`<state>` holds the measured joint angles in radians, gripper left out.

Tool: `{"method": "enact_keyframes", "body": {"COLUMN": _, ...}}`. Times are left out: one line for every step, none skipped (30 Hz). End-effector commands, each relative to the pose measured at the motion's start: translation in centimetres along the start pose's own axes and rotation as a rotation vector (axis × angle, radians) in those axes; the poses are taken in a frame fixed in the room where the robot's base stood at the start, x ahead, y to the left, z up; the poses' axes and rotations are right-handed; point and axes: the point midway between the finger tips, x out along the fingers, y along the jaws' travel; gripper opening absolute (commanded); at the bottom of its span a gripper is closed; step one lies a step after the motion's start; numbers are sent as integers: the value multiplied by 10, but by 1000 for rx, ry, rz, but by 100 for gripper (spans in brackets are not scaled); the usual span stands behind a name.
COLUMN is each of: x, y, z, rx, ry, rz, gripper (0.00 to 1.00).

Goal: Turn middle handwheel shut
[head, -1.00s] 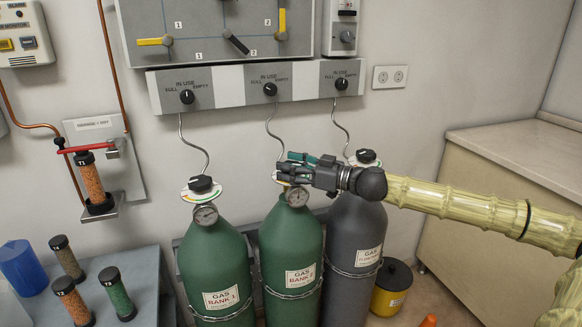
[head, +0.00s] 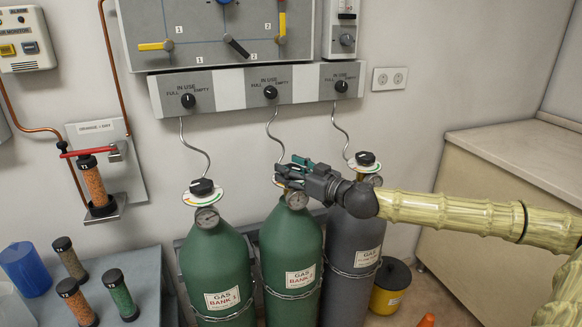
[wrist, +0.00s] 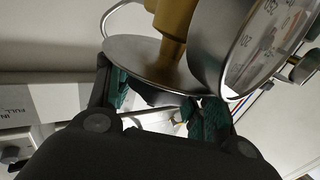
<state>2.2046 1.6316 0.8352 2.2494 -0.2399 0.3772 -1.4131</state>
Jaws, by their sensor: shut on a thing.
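The middle handwheel sits on top of the green GAS BANK 2 cylinder (head: 290,250). In the head view my gripper (head: 288,172) reaches in from the right and hides most of the handwheel. A thin edge of the pale disc under it shows to the left of the fingers. In the wrist view my gripper's green finger pads (wrist: 160,108) are on both sides of a dark part below the round disc (wrist: 140,58), shut on what appears to be the handwheel. A brass stem (wrist: 176,30) and the pressure gauge (wrist: 250,45) are close to the fingers.
The GAS BANK 1 cylinder (head: 217,262) with its black handwheel (head: 202,187) stands to the left. A grey cylinder (head: 352,245) with its own handwheel (head: 365,159) stands right, close behind my wrist. Thin hoses rise to the wall panel (head: 228,88). A yellow bin (head: 389,290) is lower right.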

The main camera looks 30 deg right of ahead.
Motion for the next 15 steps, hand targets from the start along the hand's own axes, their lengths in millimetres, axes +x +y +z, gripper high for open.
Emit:
{"method": "enact_keyframes", "body": {"x": 0, "y": -1, "z": -2, "rx": 1, "ry": -2, "rz": 25, "gripper": 28}}
{"method": "enact_keyframes", "body": {"x": 0, "y": -1, "z": -2, "rx": 0, "ry": -2, "rz": 42, "gripper": 28}}
{"method": "enact_keyframes", "body": {"x": 0, "y": -1, "z": -3, "rx": -1, "ry": -2, "rz": 66, "gripper": 28}}
{"method": "enact_keyframes", "body": {"x": 0, "y": -1, "z": -3, "rx": -1, "ry": -2, "rz": 84, "gripper": 28}}
{"method": "enact_keyframes", "body": {"x": 0, "y": -1, "z": -3, "rx": -1, "ry": -2, "rz": 103, "gripper": 28}}
{"method": "enact_keyframes", "body": {"x": 0, "y": -1, "z": -3, "rx": 0, "ry": -3, "rz": 128, "gripper": 28}}
{"method": "enact_keyframes", "body": {"x": 0, "y": -2, "z": -3, "rx": -1, "ry": -3, "rz": 147, "gripper": 28}}
{"method": "enact_keyframes", "body": {"x": 1, "y": -2, "z": -3, "rx": -1, "ry": -2, "rz": 167, "gripper": 28}}
{"method": "enact_keyframes", "body": {"x": 0, "y": -1, "z": -3, "rx": -2, "ry": -3, "rz": 193, "gripper": 28}}
{"method": "enact_keyframes", "body": {"x": 0, "y": -2, "z": -2, "rx": -2, "ry": -3, "rz": 211, "gripper": 28}}
{"method": "enact_keyframes", "body": {"x": 1, "y": -2, "z": -3, "rx": -2, "ry": -3, "rz": 229, "gripper": 28}}
{"method": "enact_keyframes", "body": {"x": 1, "y": -2, "z": -2, "rx": -2, "ry": -2, "rz": 254, "gripper": 28}}
{"method": "enact_keyframes", "body": {"x": 1, "y": -2, "z": -2, "rx": -2, "ry": -3, "rz": 272, "gripper": 28}}
{"method": "enact_keyframes", "body": {"x": 1, "y": -2, "z": -2, "rx": -3, "ry": -3, "rz": 290, "gripper": 28}}
{"method": "enact_keyframes", "body": {"x": 1, "y": -2, "z": -2, "rx": -3, "ry": -3, "rz": 314, "gripper": 28}}
